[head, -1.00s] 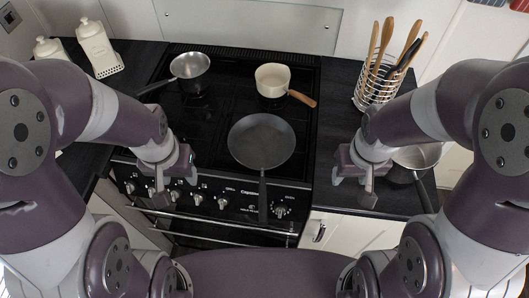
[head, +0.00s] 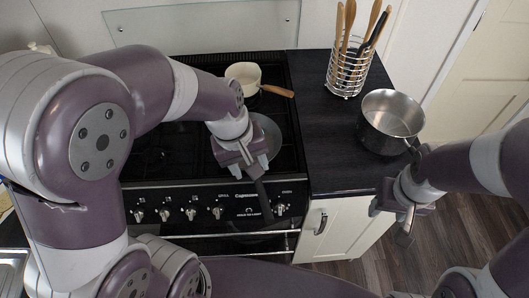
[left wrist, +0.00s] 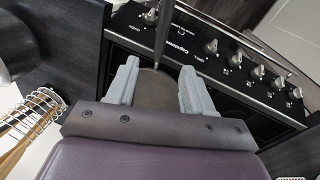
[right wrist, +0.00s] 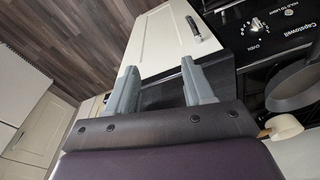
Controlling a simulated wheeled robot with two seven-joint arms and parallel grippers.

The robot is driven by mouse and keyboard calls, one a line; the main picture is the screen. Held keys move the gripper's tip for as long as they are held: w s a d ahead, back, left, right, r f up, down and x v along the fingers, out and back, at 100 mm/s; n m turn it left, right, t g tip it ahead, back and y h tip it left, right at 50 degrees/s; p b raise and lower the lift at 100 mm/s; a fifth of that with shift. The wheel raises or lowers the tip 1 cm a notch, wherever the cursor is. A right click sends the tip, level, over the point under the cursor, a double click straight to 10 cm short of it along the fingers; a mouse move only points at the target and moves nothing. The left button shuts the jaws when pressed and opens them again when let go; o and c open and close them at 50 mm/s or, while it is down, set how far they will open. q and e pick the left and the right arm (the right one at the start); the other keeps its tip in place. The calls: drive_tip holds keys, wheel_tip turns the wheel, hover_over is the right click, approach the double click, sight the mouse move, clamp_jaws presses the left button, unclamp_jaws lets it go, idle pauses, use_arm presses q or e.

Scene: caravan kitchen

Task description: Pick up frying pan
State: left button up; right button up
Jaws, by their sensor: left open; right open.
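The dark frying pan (head: 270,130) sits at the front right of the black hob. Its handle (head: 263,203) points toward me past the hob's front edge. My left gripper (head: 250,168) is over the pan and hides much of it. In the left wrist view, the pan's base (left wrist: 156,90) shows between the open fingers (left wrist: 160,66), with the handle (left wrist: 162,35) just beyond the tips; contact cannot be told. My right gripper (head: 407,222) is open and empty, in front of the counter at the right. In the right wrist view its fingers (right wrist: 158,68) stand apart; the pan (right wrist: 296,86) is at the right edge.
A cream saucepan (head: 243,75) with a wooden handle stands behind the pan. On the right counter (head: 325,150) are a steel pot (head: 391,117) and a wire holder (head: 346,77) with utensils. Oven knobs (head: 190,213) and a rail line the cooker front. The counter's middle is clear.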

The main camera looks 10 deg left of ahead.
sight(260, 188)
use_arm(q)
drive_tip(key=x, duration=0.6)
drive_tip(key=shift+f+b, duration=0.35)
drive_tip(key=shift+f, duration=0.05)
drive_tip(key=b+x, duration=0.1)
drive_tip(key=x, duration=0.5)
drive_tip(key=shift+s, duration=0.1)
drive_tip(key=c, duration=0.7)
clamp_jaws()
drive_tip(key=shift+r, duration=0.1)
